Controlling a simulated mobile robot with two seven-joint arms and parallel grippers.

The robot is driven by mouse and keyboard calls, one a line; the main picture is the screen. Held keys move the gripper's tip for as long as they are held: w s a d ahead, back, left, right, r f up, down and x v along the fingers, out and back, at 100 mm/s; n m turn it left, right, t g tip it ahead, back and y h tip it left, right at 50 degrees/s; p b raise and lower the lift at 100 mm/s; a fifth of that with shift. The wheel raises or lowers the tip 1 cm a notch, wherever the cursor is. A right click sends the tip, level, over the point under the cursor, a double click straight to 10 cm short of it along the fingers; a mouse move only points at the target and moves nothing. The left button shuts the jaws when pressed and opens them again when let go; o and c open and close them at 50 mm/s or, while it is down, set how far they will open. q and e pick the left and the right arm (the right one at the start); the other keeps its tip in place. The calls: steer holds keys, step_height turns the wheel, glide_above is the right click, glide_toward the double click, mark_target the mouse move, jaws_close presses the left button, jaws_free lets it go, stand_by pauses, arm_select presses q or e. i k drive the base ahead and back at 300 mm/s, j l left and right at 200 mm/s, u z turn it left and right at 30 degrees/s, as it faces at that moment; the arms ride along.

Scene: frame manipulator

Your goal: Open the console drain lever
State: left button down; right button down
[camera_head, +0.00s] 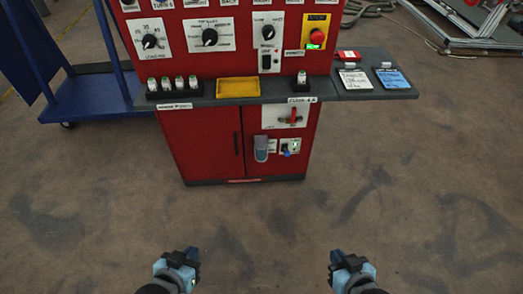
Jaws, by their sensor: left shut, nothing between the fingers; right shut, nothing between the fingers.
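A red console (210,140) stands ahead of me, with knobs and switches on its upper panel. On its lower right front is a white plate with a small red lever (292,117), which looks upright; this seems to be the drain lever, but the label above it is too small to read surely. Below it are a grey-blue handle (261,149) and a small blue knob (286,152). My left gripper (183,257) and my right gripper (343,258) are at the bottom of the view, both shut and empty, well in front of the console and touching nothing.
A grey shelf (215,100) crosses the console and juts over the lower front. It carries a yellow tray (238,88), small bottles and cards. A blue cart (90,95) stands at the left. The floor (265,220) between my grippers and the console is clear.

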mark_target(287, 153)
steer(key=i+u, duration=0.1)
steer(key=i, duration=0.9)
